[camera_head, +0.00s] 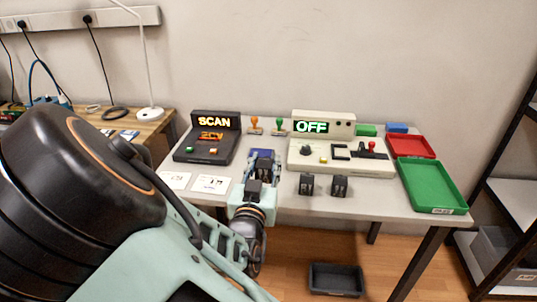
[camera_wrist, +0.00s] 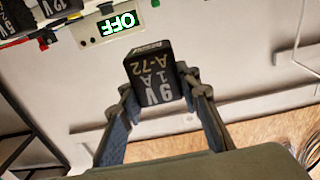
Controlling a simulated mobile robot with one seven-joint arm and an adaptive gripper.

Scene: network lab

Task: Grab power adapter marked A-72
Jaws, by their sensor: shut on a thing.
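The black power adapter marked A-72 (camera_wrist: 154,82) is between the fingers of my gripper (camera_wrist: 157,100) in the wrist view. Its label reads 9V, 1A and A-72, upside down in that view. My gripper is shut on it, with a finger against each side. In the head view my gripper (camera_head: 262,172) is over the table in front of the two consoles, and the adapter is hard to make out there. Two other black adapters stand on the table to the right, one at the left (camera_head: 307,184) and one at the right (camera_head: 340,186).
A dark console (camera_head: 208,142) reads SCAN, and a light console (camera_head: 330,155) reads OFF. Two white cards (camera_head: 211,184) lie at the table's left front. A red tray (camera_head: 412,147) and a green tray (camera_head: 432,186) are at the right. A dark bin (camera_head: 336,279) is on the floor.

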